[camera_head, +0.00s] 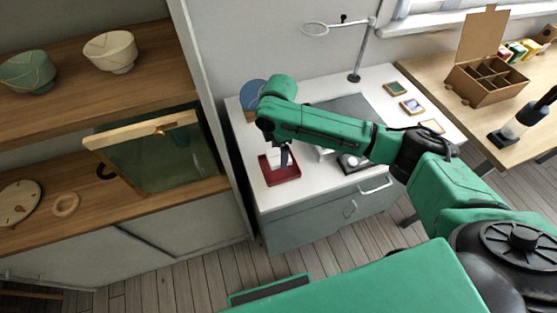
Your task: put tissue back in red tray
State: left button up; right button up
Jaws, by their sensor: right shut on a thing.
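The red tray (281,173) sits at the front left of the white desk. My right gripper (284,160) points down over the tray from my green right arm. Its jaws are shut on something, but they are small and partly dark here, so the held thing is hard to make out. A small whitish patch, perhaps the tissue (270,157), shows at the left of the fingers, over the tray. I cannot tell whether it touches the tray floor. My left gripper is not in view.
The white desk (306,186) also holds a magnifier stand (355,77), a blue disc (252,92) and small framed pieces (411,106). My forearm covers part of it. A wooden shelf unit with bowls (110,51) stands left. A divided box (484,80) is on the right table.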

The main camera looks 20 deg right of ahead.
notch_tip(320, 180, down, 5)
jog(key=shift+d+r, duration=0.15)
jog(key=shift+w+f, duration=0.1)
jog(key=shift+f, duration=0.15)
jog(key=o, duration=0.9)
jog(key=shift+f, duration=0.1)
notch_tip(320, 180, up, 12)
jog(key=shift+r+b, duration=0.2)
jog(key=shift+b, duration=0.45)
